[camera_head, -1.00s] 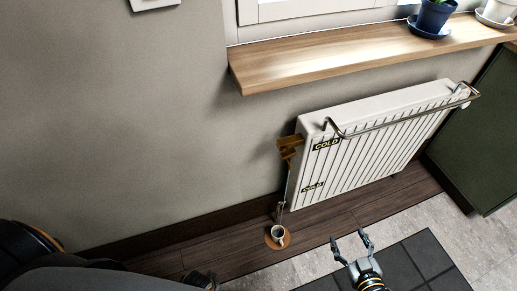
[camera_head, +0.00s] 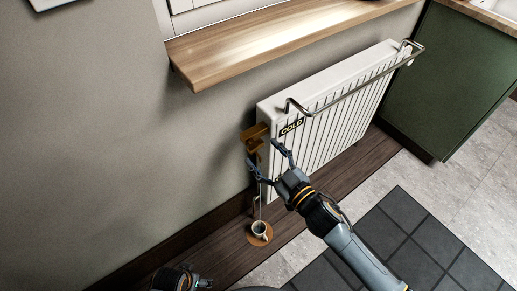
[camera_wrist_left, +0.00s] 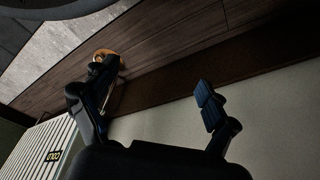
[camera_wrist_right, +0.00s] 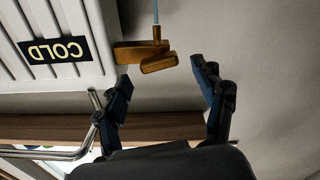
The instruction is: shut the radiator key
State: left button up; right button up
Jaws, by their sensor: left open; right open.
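A chrome rail (camera_head: 360,88) runs along the radiator's front. A wooden sill (camera_head: 270,45) juts out above. A green cabinet (camera_head: 465,75) stands at right.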

aim_at(254, 145)
jog(key=x, duration=0.2)
jog(key=shift+w+a, duration=0.2)
jog(key=shift+w, duration=0.1)
pick_arm(q)
jog(key=shift+w+r, duration=0.35)
jog(key=shift+r, duration=0.2)
pick_arm(e)
jog(key=shift+c, duration=0.4)
jog(key=c, duration=1.1)
pick_arm(q)
jog(key=shift+s+f, duration=0.1)
